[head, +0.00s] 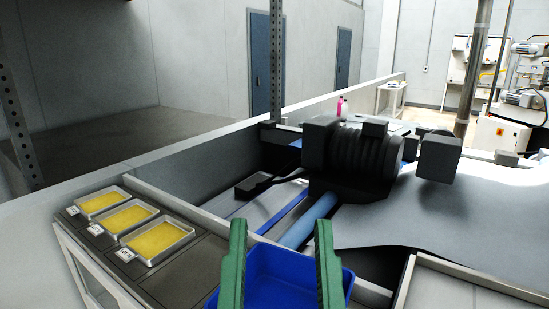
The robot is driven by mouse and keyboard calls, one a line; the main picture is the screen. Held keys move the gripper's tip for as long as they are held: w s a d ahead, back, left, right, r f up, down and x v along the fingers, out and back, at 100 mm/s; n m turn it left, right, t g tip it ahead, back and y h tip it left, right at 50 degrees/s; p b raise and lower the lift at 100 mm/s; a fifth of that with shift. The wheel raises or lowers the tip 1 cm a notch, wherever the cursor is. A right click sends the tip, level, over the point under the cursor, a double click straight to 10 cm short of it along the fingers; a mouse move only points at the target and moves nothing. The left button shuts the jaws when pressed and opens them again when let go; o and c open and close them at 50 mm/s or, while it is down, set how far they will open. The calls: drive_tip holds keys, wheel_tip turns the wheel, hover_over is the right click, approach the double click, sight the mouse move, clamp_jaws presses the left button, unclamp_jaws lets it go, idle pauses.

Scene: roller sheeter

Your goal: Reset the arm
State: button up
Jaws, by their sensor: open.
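My gripper (281,268) shows at the bottom centre of the head view as two green fingers, set wide apart. It is open, and nothing is between the fingertips. A blue bin (284,262) shows behind and between the fingers. I cannot tell whether the fingers touch the bin. The rest of my arm is out of the frame.
Three metal trays with yellow contents (157,241) sit on a dark ledge at the left. A dark ribbed machine part (350,155) stands beyond the bin, with a blue roller (308,220) below it. A grey sheet (470,215) spreads at the right. A metal post (277,60) rises behind.

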wheel_tip(320, 180, up, 36)
drive_tip(key=a+p, duration=0.1)
drive_tip(key=p, duration=2.9)
drive_tip(key=shift+w+y+p, duration=0.25)
drive_tip(key=shift+y+p, duration=0.05)
drive_tip(key=shift+y, duration=0.1)
drive_tip(key=shift+c, duration=0.5)
